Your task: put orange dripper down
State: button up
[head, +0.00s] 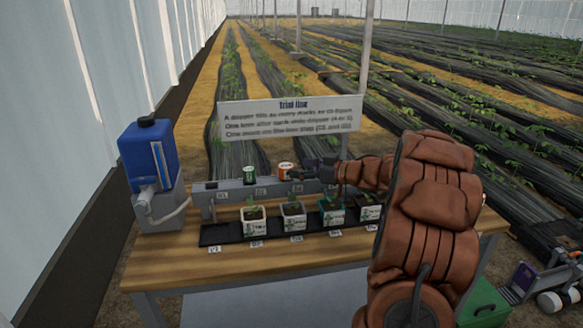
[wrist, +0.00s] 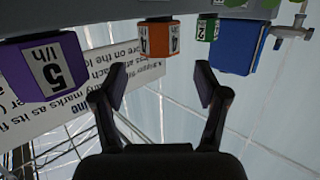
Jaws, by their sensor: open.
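The orange dripper (head: 286,171) stands on the grey rail behind the potted plants, to the right of the green dripper (head: 249,175). In the wrist view the orange dripper (wrist: 159,38) shows a 4 on its label and lies beyond my fingertips, apart from them. My gripper (wrist: 160,85) is open, with nothing between its fingers. In the head view my gripper (head: 318,173) is just right of the orange dripper, small and dark against the rail. A purple dripper (wrist: 45,68) marked 5 l/h is at the left of the wrist view.
A black tray (head: 214,235) with several potted seedlings sits in front of the rail on the wooden table (head: 200,268). A blue tank (head: 149,153) stands at the table's left end. A white sign (head: 291,122) rises behind the rail. My arm covers the table's right part.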

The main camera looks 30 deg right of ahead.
jog(key=v, duration=0.6)
jog(key=w+r+m+h, duration=0.2)
jog(key=w+r+h, duration=0.3)
jog(key=h, duration=0.2)
jog(key=s+a+f+g, duration=0.4)
jog(key=s+a, duration=0.7)
jog(key=s, duration=0.3)
jog(key=s+a+f+m+g, duration=0.1)
jog(key=s+a+f+g, duration=0.4)
jog(key=s+a, duration=0.6)
jog(key=s+a+f+m+g+y, duration=0.1)
jog(key=s+a+f+g, duration=0.3)
jog(key=s, duration=1.3)
jog(key=a+g, duration=0.4)
jog(key=a, duration=0.3)
jog(key=shift+s+f, duration=0.4)
